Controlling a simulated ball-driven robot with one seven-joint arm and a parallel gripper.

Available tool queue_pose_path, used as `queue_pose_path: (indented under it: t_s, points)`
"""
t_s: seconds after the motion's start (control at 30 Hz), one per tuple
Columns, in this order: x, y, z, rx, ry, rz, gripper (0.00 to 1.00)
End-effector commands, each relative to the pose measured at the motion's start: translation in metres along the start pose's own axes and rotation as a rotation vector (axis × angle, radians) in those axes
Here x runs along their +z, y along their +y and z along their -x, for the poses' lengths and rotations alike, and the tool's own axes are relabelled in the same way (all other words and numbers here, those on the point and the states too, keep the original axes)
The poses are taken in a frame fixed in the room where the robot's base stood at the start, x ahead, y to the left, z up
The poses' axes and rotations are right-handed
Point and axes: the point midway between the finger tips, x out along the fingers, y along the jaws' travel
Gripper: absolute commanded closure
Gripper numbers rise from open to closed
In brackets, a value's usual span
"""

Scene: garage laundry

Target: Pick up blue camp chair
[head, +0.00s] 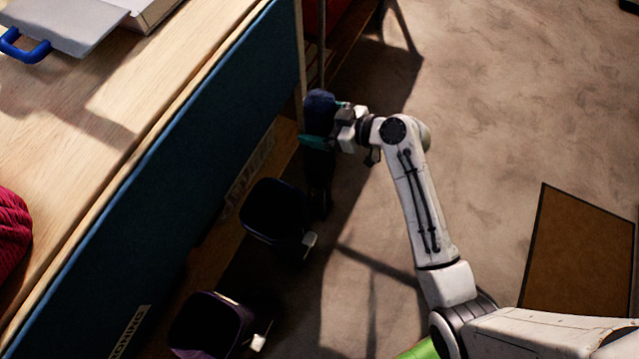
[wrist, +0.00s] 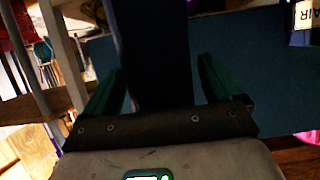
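A dark blue rolled bundle, seemingly the blue camp chair (head: 320,101), stands upright beside the dark blue side of the workbench in the head view. In the wrist view the chair (wrist: 152,45) is a dark upright band between my fingers. My gripper (head: 328,125) reaches in from the right near its top, with green-teal fingers. In the wrist view my gripper (wrist: 162,75) has its fingers apart on both sides of the chair, with a narrow gap at the right. Contact on the left cannot be made out. The chair's lower part is in shadow.
The workbench (head: 110,100) fills the left, with a grey lid with a blue handle (head: 50,30) and a red knitted thing (head: 12,230) on it. Dark bins (head: 275,210) stand along its foot. A brown mat (head: 578,255) lies right. The carpet (head: 490,110) is clear.

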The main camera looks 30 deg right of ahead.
Motion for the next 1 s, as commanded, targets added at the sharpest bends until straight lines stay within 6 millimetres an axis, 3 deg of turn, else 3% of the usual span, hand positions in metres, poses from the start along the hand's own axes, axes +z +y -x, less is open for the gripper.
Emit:
queue_pose_path:
  t_s: [0.07,0.9,1.0]
  points:
    - [0.0001,-0.0001,0.0002,0.000,0.000,0.000,0.17]
    - [0.0003,0.0000,0.0004,0.000,0.000,0.000,0.97]
    - [0.0003,0.0000,0.0004,0.000,0.000,0.000,1.00]
